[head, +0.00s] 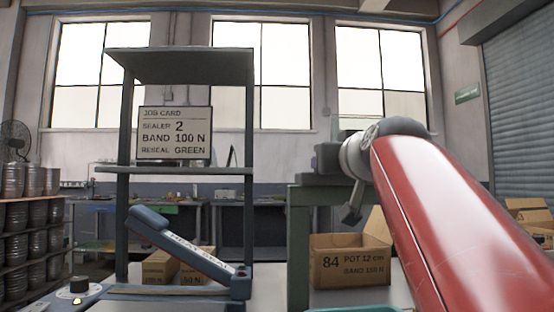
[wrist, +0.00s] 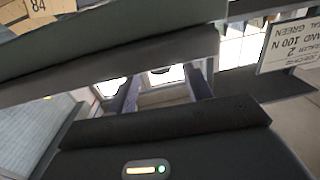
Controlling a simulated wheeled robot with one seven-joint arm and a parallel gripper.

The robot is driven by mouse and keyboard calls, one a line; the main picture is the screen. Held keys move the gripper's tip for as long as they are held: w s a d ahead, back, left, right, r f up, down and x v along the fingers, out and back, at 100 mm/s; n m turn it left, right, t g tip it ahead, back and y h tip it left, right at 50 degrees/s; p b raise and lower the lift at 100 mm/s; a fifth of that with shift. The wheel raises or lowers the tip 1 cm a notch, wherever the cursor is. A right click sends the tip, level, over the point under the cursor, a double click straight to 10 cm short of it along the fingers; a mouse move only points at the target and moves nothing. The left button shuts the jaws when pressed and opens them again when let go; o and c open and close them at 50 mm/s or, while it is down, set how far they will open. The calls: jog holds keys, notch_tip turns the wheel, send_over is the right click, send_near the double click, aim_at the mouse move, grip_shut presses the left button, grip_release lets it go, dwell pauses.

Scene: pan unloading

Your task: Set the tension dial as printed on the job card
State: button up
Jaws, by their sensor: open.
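The job card (head: 174,133) stands on the upper shelf at left; it reads SEALER 2, BAND 100 N, RESEAL GREEN. Its upside-down, cropped text also shows in the wrist view (wrist: 291,45). A dark round knob (head: 79,285), apparently the tension dial, sits on the sealer base at the lower left; its setting is too small to read. The sealer's blue lever arm (head: 185,243) is tilted up, left of my arm. My gripper (head: 352,214) is far right of the knob, partly hidden by my red arm. In the wrist view its fingers (wrist: 163,90) are apart, with nothing visible between them.
The shelf's uprights (head: 122,215) stand behind the lever. A green-grey stand (head: 299,245) rises at centre, beside a cardboard box (head: 350,262) marked 84, POT 12 cm, BAND 150 N. More boxes (head: 160,267) stand behind the lever. Stacked tins (head: 30,215) fill the far left.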

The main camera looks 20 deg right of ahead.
jog(key=shift+w+d, duration=0.15)
jog(key=shift+w, duration=0.9)
jog(key=shift+c, duration=0.2)
jog(key=c, duration=0.9)
jog(key=shift+p, duration=0.4)
jog(key=shift+r+m+h, duration=0.1)
jog(key=shift+m+h, duration=0.2)
jog(key=shift+h, duration=0.1)
jog(key=shift+m+h+p, duration=0.4)
jog(key=shift+h+p, duration=0.1)
jog(key=shift+h, duration=0.1)
jog(key=o, duration=0.9)
jog(key=shift+o, duration=0.2)
